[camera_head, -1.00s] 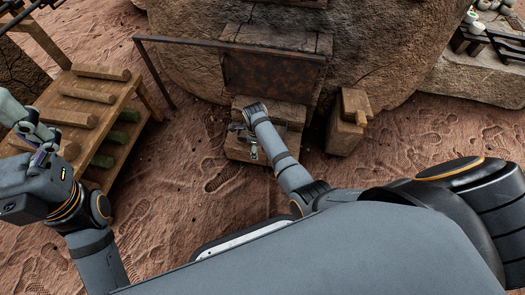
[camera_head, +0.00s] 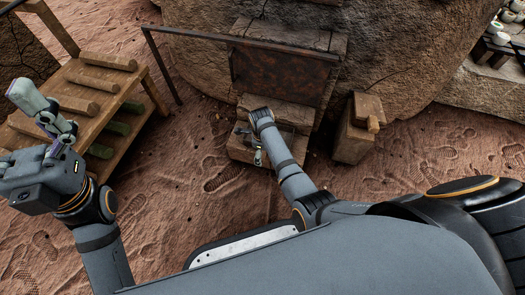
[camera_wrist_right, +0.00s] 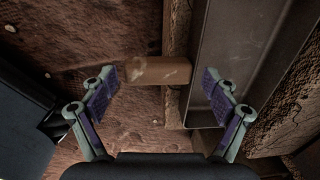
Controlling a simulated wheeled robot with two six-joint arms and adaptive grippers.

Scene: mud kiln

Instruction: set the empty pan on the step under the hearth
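The rusty hearth front (camera_head: 280,76) is set in the big rock, with a wooden step (camera_head: 298,117) below it. My right gripper (camera_head: 252,146) is low at the step's front, partly hidden by its own wrist. In the right wrist view its fingers (camera_wrist_right: 165,98) stand wide apart, with nothing clasped. A grey metal trough with raised edges (camera_wrist_right: 215,85) lies at the right finger; it may be the pan, but I cannot be sure. A short wooden piece (camera_wrist_right: 162,70) shows beyond and between the fingers. My left gripper (camera_head: 62,135) is raised at the left; its finger gap is unclear.
A wooden rack (camera_head: 80,77) with logs stands at the left. A thin metal bar (camera_head: 235,40) on a post crosses before the hearth. A wooden block (camera_head: 355,140) stands right of the step. Trodden red soil lies free in front.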

